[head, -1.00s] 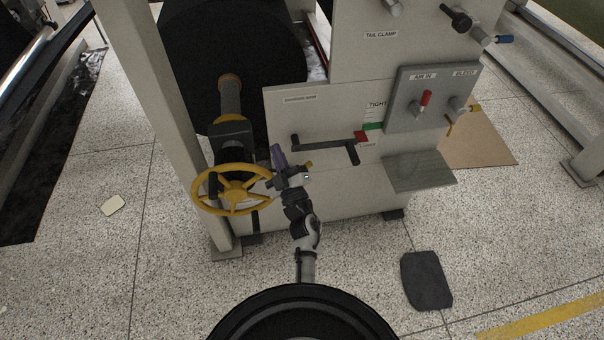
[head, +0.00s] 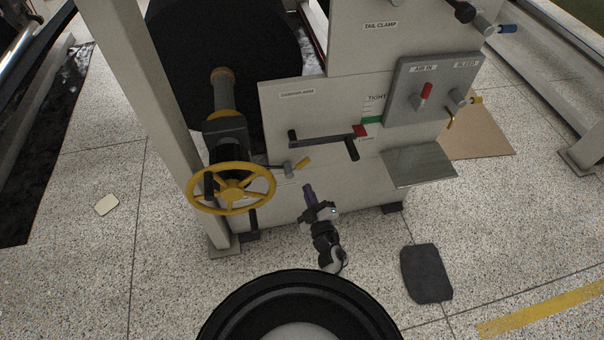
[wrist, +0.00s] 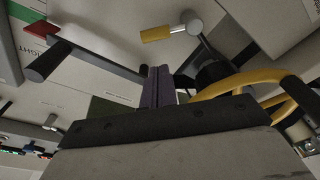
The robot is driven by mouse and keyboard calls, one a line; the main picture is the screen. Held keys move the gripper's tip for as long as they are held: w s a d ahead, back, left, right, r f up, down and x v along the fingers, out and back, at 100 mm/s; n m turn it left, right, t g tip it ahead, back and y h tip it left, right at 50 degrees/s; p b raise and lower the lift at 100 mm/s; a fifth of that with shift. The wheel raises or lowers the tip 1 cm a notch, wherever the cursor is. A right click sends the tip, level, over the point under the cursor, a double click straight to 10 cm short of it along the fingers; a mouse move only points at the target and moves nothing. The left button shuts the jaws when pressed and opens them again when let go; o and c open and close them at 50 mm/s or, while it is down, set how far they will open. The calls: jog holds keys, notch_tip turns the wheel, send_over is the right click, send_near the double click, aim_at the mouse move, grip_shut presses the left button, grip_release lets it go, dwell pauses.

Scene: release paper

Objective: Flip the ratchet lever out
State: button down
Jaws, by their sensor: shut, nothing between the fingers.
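The ratchet lever (head: 291,168) is a short metal arm with a yellow grip, just right of the yellow handwheel (head: 232,188). Its grip points up and right in the head view. In the wrist view the ratchet lever (wrist: 165,33) shows beyond my fingers, with its yellow grip pointing left. My gripper (head: 308,188) is below and slightly right of the lever, apart from it. Its purple fingers (wrist: 158,86) are shut together with nothing between them. The handwheel's yellow rim (wrist: 255,82) shows at right in the wrist view.
A dancer arm (head: 322,140) with a dark handle crosses the panel above my gripper. A grey shelf (head: 418,165) juts out at right. A pale post (head: 150,110) stands left of the handwheel. A dark mat (head: 427,274) lies on the floor at right.

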aim_at(302, 167)
jog(key=b+x, duration=0.2)
jog(key=x, duration=0.7)
jog(key=shift+w+a, duration=0.1)
jog(key=shift+w, duration=0.25)
jog(key=shift+d+f+m+p, duration=0.25)
jog(key=shift+d+m+p, duration=0.2)
jog(key=shift+m, duration=0.55)
notch_tip(302, 167, down, 9)
jog(key=d+m+h, duration=0.2)
jog(key=m+h, duration=0.1)
jog(key=m, duration=1.4)
jog(key=shift+w+t+h, duration=0.25)
jog(key=shift+t+h, duration=0.05)
jog(key=shift+r, duration=0.1)
